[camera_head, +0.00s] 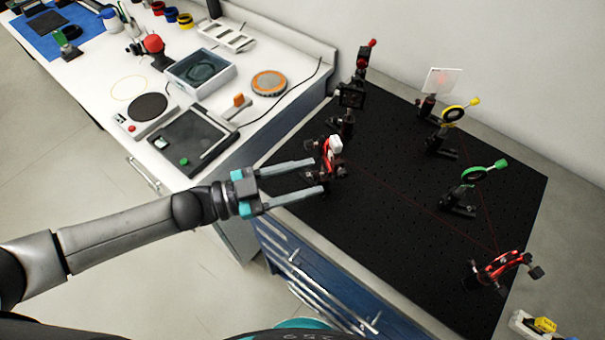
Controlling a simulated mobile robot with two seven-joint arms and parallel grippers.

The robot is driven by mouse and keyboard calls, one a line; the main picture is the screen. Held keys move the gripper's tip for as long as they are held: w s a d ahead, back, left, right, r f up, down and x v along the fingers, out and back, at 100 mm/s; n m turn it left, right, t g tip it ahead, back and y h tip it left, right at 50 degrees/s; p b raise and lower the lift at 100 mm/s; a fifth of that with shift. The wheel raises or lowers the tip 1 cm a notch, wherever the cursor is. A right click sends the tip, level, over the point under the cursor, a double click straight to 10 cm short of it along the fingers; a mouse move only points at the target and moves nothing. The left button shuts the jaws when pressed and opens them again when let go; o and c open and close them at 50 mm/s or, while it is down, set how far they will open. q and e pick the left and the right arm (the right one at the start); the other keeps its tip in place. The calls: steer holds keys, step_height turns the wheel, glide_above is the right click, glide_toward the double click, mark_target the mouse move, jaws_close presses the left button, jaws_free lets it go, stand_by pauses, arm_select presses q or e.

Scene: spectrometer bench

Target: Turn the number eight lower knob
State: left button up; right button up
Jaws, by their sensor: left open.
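My left gripper (318,176) reaches in from the left over the near-left edge of the black optical breadboard (400,215). It is open, its two long grey fingers apart and pointing right. Their tips are close beside a red and black optic mount (328,170) with a white part (335,145) on top. I cannot tell whether they touch it. No number eight label is readable, and the mount's lower knob is too small to make out. Other optics are a red mount (500,266), a green-ringed one (474,174) and a yellow-ringed one (453,114). My right gripper is out of view.
A dark post assembly (352,95) with a red knob stands behind the mount. A white card (442,81) stands by the wall. A white bench (255,110) with trays and instruments lies to the left. The breadboard's middle is clear, crossed by thin red beam lines.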

arm_select(q)
steer(key=shift+c, duration=0.4)
jaws_close()
